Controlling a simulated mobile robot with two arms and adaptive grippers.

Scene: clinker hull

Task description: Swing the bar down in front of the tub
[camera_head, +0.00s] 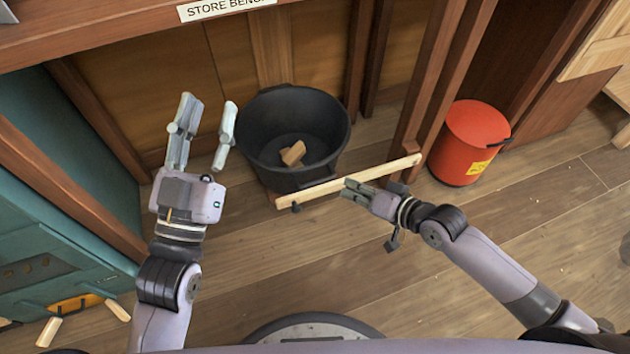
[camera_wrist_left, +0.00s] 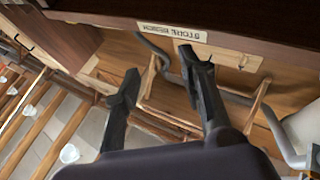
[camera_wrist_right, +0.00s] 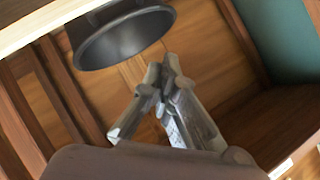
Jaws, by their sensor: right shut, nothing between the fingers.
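The pale wooden bar (camera_head: 390,169) runs across the front of the black tub (camera_head: 262,160), from the upright post at right to a free end near the tub's lower left. It slopes slightly in the picture. My right gripper (camera_head: 349,190) is shut and empty, its fingertips close to the bar's near side around mid-length; I cannot tell whether they touch. In the right wrist view the shut fingers (camera_wrist_right: 165,65) show below the tub (camera_wrist_right: 125,42), with a pale strip, likely the bar (camera_wrist_right: 45,22), at upper left. My left gripper (camera_head: 208,108) is open and empty, left of the tub.
The tub holds a few wood blocks (camera_head: 292,153). A red bin (camera_head: 470,145) stands right of the post (camera_head: 430,85). A teal cabinet (camera_head: 50,200) is at left. The bench edge with its sign (camera_head: 222,6) overhangs the tub. The floor in front is mostly clear.

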